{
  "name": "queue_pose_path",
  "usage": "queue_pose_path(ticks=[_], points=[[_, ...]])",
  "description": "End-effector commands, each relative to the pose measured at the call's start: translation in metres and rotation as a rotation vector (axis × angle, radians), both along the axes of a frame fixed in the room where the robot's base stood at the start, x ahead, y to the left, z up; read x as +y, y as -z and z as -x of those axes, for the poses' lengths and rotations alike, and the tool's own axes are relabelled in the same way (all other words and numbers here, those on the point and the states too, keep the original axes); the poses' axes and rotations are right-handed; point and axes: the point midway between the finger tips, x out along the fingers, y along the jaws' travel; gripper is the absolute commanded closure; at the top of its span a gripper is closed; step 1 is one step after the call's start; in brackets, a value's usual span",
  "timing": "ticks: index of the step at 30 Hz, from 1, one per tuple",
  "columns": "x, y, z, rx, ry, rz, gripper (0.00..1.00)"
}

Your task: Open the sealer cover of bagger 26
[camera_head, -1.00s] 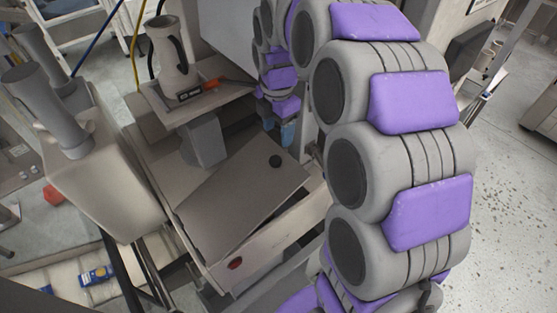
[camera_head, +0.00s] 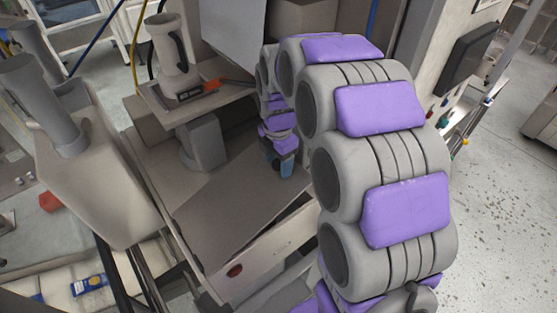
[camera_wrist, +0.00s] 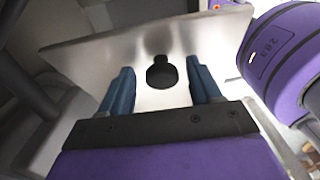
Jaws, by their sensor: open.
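The sealer cover is a flat grey-brown panel (camera_head: 225,205) lying on the machine body in the head view, with its near edge slightly raised or tilted above the pale housing. In the wrist view, the panel (camera_wrist: 85,60) is shiny metal with a round black knob (camera_wrist: 161,76). My gripper (camera_head: 284,168) is at the panel's upper right part. In the wrist view, its two blue fingers (camera_wrist: 161,68) are open, one on each side of the knob, with gaps visible. The knob is hidden in the head view. No machine number is readable.
A grey jug (camera_head: 172,50) stands on a platform behind the panel. A large pale hopper (camera_head: 95,180) stands close on the left. Speckled floor (camera_head: 500,200) is open at right.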

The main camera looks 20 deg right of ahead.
Motion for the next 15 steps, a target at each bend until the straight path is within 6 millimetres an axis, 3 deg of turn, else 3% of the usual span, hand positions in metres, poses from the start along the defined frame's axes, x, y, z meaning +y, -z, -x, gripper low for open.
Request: queue_pose_path(ticks=[2,15], points=[[-0.0014,-0.0001,0.0000,0.000,0.000,-0.001,0.40],[-0.0036,-0.0001,-0.0010,-0.001,0.000,-0.001,0.82]])
